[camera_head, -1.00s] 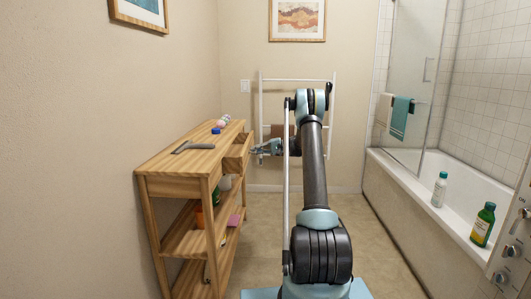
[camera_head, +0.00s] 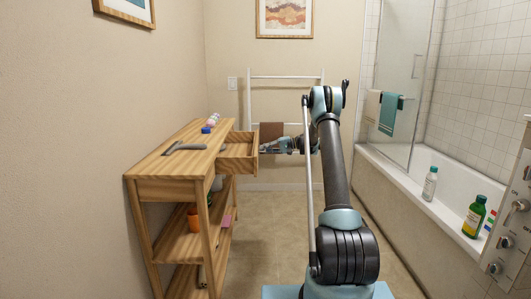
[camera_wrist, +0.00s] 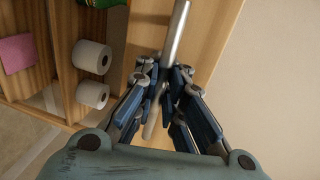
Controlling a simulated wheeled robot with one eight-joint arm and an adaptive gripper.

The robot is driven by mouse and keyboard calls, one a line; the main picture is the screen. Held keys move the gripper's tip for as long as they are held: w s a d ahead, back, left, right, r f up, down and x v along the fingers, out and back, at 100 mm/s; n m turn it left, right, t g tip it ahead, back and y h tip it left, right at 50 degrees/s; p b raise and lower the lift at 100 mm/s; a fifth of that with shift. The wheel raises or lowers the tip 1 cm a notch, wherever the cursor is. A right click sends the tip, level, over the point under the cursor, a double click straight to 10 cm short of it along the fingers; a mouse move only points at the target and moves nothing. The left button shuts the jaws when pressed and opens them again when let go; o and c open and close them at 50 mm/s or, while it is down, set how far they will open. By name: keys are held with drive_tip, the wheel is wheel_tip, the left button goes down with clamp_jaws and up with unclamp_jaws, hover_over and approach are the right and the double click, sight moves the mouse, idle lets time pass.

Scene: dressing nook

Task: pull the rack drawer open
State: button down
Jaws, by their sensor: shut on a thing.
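The wooden rack (camera_head: 150,190) stands against the left wall. Its drawer (camera_head: 236,166) sticks out to the right near the far end, clearly open, with its inside partly visible from above. My gripper (camera_head: 264,147) is at the drawer's front in the head view. In the wrist view, my gripper (camera_wrist: 160,88) is shut on the drawer's grey bar handle (camera_wrist: 178,28), which runs between the fingers. Part of the handle is hidden by the fingers.
On the rack top lie a grey T-shaped tool (camera_head: 184,148) and a blue-capped item (camera_head: 206,130). Lower shelves hold an orange cup (camera_head: 194,217), a pink item (camera_head: 227,221) and white rolls (camera_wrist: 91,57). The bathtub (camera_head: 405,180) bounds the right side. Floor between is clear.

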drive_tip(key=c, duration=1.7)
unclamp_jaws()
drive_tip(key=d, duration=0.4)
drive_tip(key=d+r, duration=0.1)
drive_tip(key=d, duration=0.3)
drive_tip(key=d+r, duration=0.1)
drive_tip(key=d, duration=0.2)
drive_tip(key=shift+w+d, duration=0.1)
drive_tip(key=shift+d, duration=0.3)
drive_tip(key=shift+r, duration=0.1)
